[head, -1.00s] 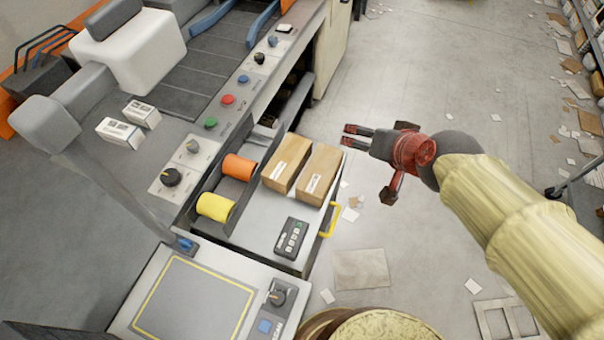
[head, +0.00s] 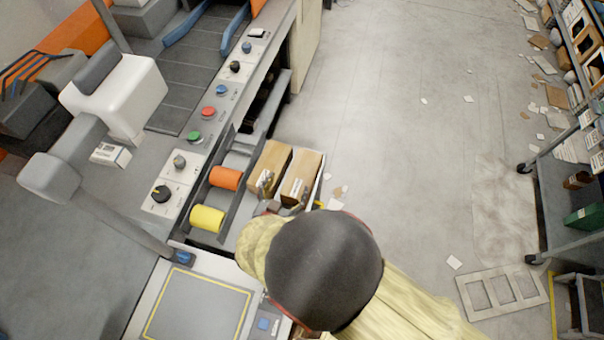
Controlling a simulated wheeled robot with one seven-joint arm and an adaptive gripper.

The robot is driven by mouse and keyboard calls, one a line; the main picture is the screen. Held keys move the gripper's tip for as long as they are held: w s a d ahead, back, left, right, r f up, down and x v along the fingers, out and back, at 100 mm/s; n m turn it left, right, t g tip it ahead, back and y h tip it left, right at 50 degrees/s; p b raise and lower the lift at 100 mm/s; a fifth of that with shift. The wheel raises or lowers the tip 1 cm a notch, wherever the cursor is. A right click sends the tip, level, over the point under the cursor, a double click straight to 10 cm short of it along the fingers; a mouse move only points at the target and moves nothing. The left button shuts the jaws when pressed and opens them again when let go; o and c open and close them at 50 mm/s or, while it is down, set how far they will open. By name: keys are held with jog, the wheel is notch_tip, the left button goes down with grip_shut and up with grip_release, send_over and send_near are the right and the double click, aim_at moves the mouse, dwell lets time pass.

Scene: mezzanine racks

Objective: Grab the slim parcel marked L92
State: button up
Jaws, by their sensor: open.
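Two slim brown parcels lie side by side in the open drawer, a left one (head: 270,160) and a right one (head: 302,168). Each has a white label on its near end, too small to read, so I cannot tell which is L92. My gripper (head: 267,205) is at the near ends of the parcels, mostly hidden behind my wrist and arm. Only small grey and reddish parts of it show, close to the left parcel. It is open; whether it touches a parcel cannot be seen.
An orange roll (head: 226,178) and a yellow roll (head: 208,218) sit left of the parcels. The button panel (head: 208,112) runs along the counter edge. A grey cart (head: 545,170) stands at the right. The floor between is mostly clear, with scattered paper.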

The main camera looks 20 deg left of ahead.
aim_at(302, 173)
jog(key=shift+s+d+f+t+h, duration=0.15)
jog(key=shift+s+d+f, duration=0.05)
jog(key=shift+s+d, duration=0.25)
jog(key=shift+s+d+f+t+h, duration=0.2)
jog(key=shift+s+d, duration=0.1)
jog(key=shift+s, duration=0.1)
jog(key=shift+w+d+f, duration=0.15)
jog(key=shift+w+f, duration=0.05)
jog(key=b+x, duration=0.2)
jog(key=x, duration=0.9)
jog(key=shift+w+f, duration=0.1)
jog(key=shift+f, duration=0.1)
jog(key=c, duration=0.3)
jog(key=shift+r, duration=0.1)
jog(key=c, duration=1.1)
